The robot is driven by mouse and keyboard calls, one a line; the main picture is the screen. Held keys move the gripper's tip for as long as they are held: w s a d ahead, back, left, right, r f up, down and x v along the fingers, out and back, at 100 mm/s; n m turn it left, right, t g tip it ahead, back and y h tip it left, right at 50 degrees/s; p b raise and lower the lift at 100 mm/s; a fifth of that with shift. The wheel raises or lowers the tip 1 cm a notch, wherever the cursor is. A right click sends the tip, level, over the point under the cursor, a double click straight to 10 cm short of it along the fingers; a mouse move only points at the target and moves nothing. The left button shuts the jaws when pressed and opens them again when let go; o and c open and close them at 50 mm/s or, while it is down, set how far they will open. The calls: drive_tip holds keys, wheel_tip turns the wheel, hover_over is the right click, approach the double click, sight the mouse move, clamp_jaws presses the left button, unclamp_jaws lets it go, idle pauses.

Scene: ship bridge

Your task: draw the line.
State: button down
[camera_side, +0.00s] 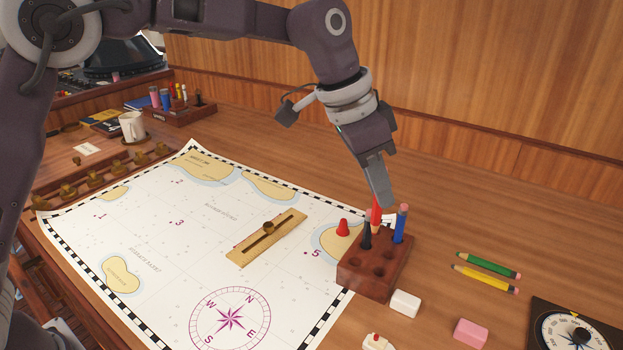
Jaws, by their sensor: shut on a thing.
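My gripper (381,197) points down over the wooden pencil block (369,285) and is shut on a red pencil (376,214). The red pencil's pale lower end is at the block's top; I cannot tell whether it is in a hole or just above. A blue pencil (400,224) and a dark pencil (366,236) stand in the block. The white chart (160,245) lies on the desk with small numbered marks, 1, 2, 3 and 5 among them. A wooden ruler (245,252) with a knob (268,228) lies slanted across the chart's middle.
A white eraser (405,303), pink eraser (470,332), green pencil (488,265) and yellow pencil (486,279) lie to the right. A compass (577,335) is at front right. A mug (132,127) stands behind the chart.

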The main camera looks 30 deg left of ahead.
wheel_tip(320, 180, down, 10)
drive_tip(key=d, duration=0.2)
drive_tip(key=shift+s+d, duration=0.2)
drive_tip(key=shift+s, duration=0.15)
idle(0.3)
drive_tip(key=shift+f, duration=0.55)
idle(1.3)
drive_tip(key=c, duration=1.4)
unclamp_jaws()
drive_tip(key=shift+o, duration=0.2)
